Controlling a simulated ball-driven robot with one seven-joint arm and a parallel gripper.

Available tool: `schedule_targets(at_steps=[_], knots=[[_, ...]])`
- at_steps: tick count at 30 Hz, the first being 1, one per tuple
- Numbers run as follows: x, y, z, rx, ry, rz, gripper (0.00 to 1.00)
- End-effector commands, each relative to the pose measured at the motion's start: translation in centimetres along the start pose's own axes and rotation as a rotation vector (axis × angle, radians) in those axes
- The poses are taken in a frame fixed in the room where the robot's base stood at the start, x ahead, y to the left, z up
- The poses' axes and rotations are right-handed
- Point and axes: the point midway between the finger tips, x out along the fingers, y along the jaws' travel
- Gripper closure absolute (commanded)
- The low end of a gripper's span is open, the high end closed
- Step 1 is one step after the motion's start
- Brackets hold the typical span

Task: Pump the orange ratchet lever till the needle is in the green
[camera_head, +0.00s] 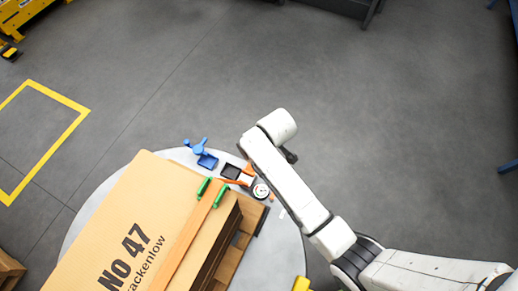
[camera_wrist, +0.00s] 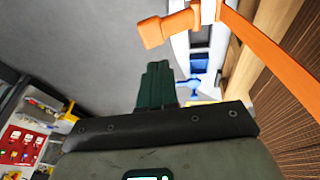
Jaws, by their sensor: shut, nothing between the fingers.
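The orange ratchet lever (camera_head: 249,169) is small in the head view, beside the carton's far right corner. In the wrist view an orange lever end (camera_wrist: 168,28) sticks out left from the strap, just above my fingertips in the picture. The round gauge (camera_head: 261,191) has a white face with some colour; its needle is too small to read. My gripper (camera_head: 291,157) is right of the lever in the head view, partly hidden by my arm. In the wrist view my gripper (camera_wrist: 157,66) is shut and empty, with a visible gap to the lever.
A large carton (camera_head: 120,215) on a wooden pallet (camera_head: 228,262) fills the round grey table (camera_head: 290,240). An orange strap (camera_head: 185,238) crosses it over green corner guards (camera_head: 221,196). A blue item (camera_head: 207,161) and a dark tray (camera_head: 231,171) are near the rim. Floor beyond is open.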

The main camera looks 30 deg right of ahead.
Motion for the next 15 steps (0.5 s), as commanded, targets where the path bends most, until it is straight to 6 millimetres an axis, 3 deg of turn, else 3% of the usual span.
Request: schedule_targets(at_steps=[6,15], knots=[[4.4,0.0,0.1,0.000,-0.002,-0.001,1.00],[7.6,1.0,0.9,0.001,-0.001,0.000,1.00]])
